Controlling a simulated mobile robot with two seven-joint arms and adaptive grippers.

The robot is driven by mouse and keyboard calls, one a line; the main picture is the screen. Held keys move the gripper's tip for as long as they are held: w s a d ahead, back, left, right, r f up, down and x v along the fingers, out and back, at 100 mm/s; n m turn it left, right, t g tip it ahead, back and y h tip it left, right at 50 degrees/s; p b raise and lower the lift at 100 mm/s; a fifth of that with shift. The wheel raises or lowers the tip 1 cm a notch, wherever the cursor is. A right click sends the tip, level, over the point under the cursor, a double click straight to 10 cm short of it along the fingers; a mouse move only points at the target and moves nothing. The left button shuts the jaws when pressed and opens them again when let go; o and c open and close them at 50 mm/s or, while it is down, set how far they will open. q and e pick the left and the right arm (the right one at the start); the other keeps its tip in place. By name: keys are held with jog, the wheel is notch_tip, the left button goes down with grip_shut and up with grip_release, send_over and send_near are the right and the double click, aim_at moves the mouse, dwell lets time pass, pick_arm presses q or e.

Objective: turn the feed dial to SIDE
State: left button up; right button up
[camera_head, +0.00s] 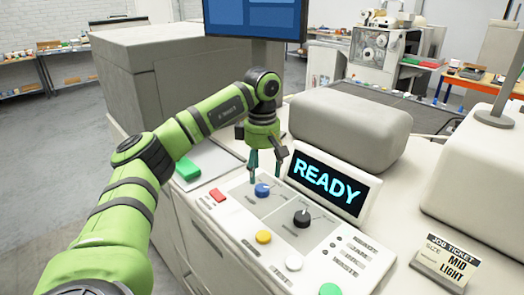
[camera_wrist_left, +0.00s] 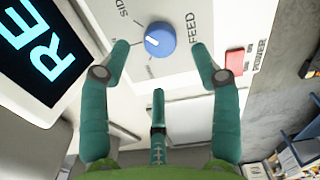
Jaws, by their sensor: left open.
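The feed dial is a blue round knob (camera_head: 262,190) on the light control panel. In the left wrist view the blue dial (camera_wrist_left: 160,40) has a white mark on its left part, and the word FEED is printed to its right. The word SIDE is at upper left; the other position labels are too small or covered to read. My left gripper (camera_head: 265,163) is above the dial, pointing down. In the left wrist view the open fingers of my left gripper (camera_wrist_left: 161,48) lie on either side of the dial, seemingly not touching it. My right gripper is not in view.
The panel also has a red button (camera_head: 218,195), a black knob (camera_head: 302,218), a yellow button (camera_head: 263,237), a white button (camera_head: 294,262) and a green button (camera_head: 330,289). A tilted display (camera_head: 330,186) reading READY stands close behind. A job ticket (camera_head: 446,262) reads MID, LIGHT.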

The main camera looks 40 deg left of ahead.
aim_at(262, 187)
pick_arm(q)
notch_tip(262, 187, up, 7)
dwell(0.3)
jog(key=shift+s+f, duration=0.1)
jog(key=shift+f, duration=0.05)
dwell(0.5)
